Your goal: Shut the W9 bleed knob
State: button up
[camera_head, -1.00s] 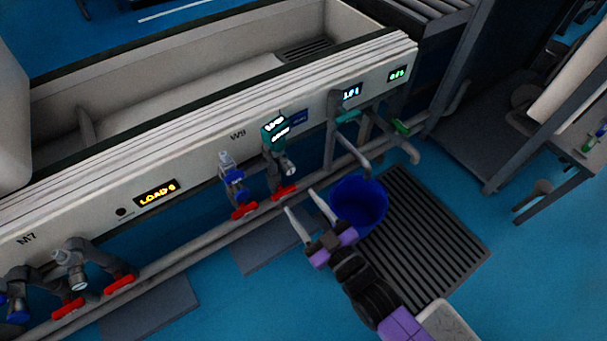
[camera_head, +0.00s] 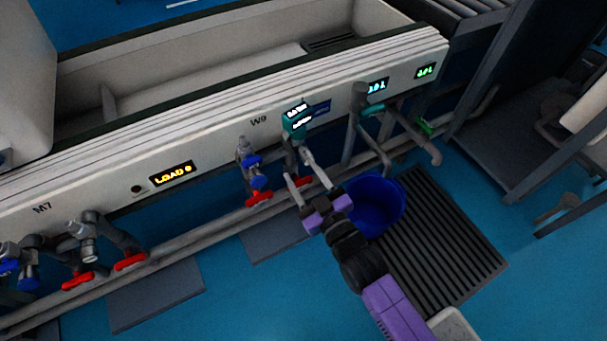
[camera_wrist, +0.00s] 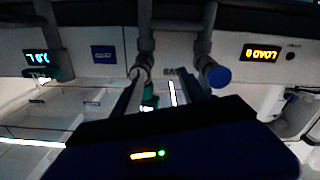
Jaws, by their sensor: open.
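The W9 label (camera_head: 258,120) is on the pale panel. Below it is a pipe fitting with blue knobs (camera_head: 252,161) and a red lever (camera_head: 259,199). To its right, a teal gauge (camera_head: 298,119) with a lit display sits on a second pipe branch. A small pale round end on that branch, seen earlier, is now hidden behind my gripper (camera_head: 299,168). My gripper is open, its fingers at this branch. In the wrist view, a grey round end (camera_wrist: 140,72) shows near the left finger, with a blue cap (camera_wrist: 218,76) beyond the right finger. I cannot tell whether anything touches.
A blue bucket (camera_head: 374,205) stands on the dark floor grate (camera_head: 440,235), right of my gripper. A long grey pipe (camera_head: 205,239) runs low along the panel. M7 valves with red levers (camera_head: 130,262) are at left.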

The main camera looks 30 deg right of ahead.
grip_shut()
dwell(0.5)
dwell(0.7)
jog(key=shift+o, duration=0.4)
grip_release()
jog(key=s+a+p, duration=0.3)
jog(key=s, duration=0.8)
jog(key=shift+s, duration=0.25)
jog(key=shift+a, duration=0.1)
